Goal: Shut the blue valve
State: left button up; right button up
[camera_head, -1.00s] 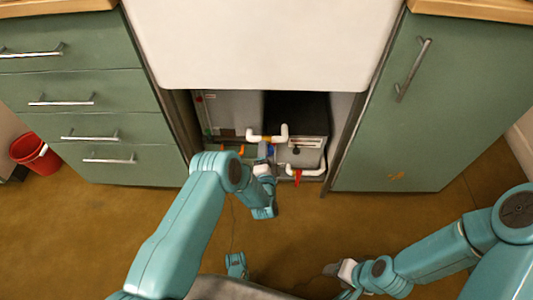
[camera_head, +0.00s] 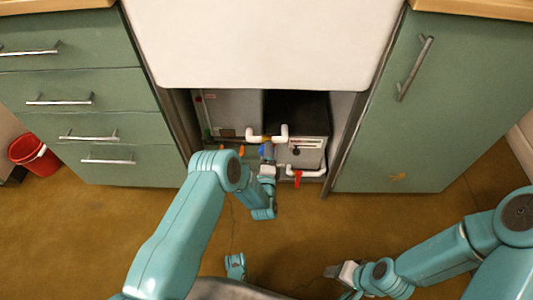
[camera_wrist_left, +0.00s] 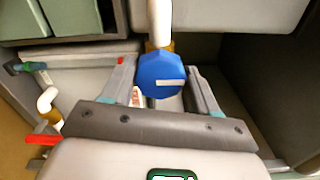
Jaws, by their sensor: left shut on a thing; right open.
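The blue valve (camera_head: 262,151) is in the open cabinet under the white sink, mostly hidden behind my left gripper (camera_head: 269,155) in the head view. In the left wrist view the blue valve (camera_wrist_left: 160,76) is a faceted knob with a pale bar, below a white pipe with a brass fitting. The two fingers of my left gripper (camera_wrist_left: 162,88) are on either side of it, shut on it. My right gripper (camera_head: 332,270) is open and empty, low over the brown floor, away from the cabinet.
White pipes (camera_head: 284,133) and a red handle (camera_head: 297,178) are right of the blue valve, with a grey box (camera_head: 308,155) behind. An orange handle (camera_head: 241,151) is to the left. Cabinet walls bound the opening closely. A red bucket (camera_head: 34,153) stands far left.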

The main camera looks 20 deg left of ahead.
pick_arm(q)
jog(key=shift+f, duration=0.1)
dwell(0.3)
jog(key=o, duration=1)
jog(key=shift+o, duration=0.2)
jog(key=shift+s, duration=0.1)
jog(key=p+v, duration=1.3)
jog(key=v, duration=0.3)
pick_arm(e)
notch_tip(320, 180, up, 12)
jog(key=s+a, duration=0.1)
jog(key=shift+s+a+r+n+g, duration=0.15)
jog(key=shift+s+r+n+g, duration=0.05)
jog(key=shift+r+n+g, duration=0.1)
pick_arm(q)
jog(key=shift+s, duration=0.1)
pick_arm(e)
jog(key=shift+f, duration=0.1)
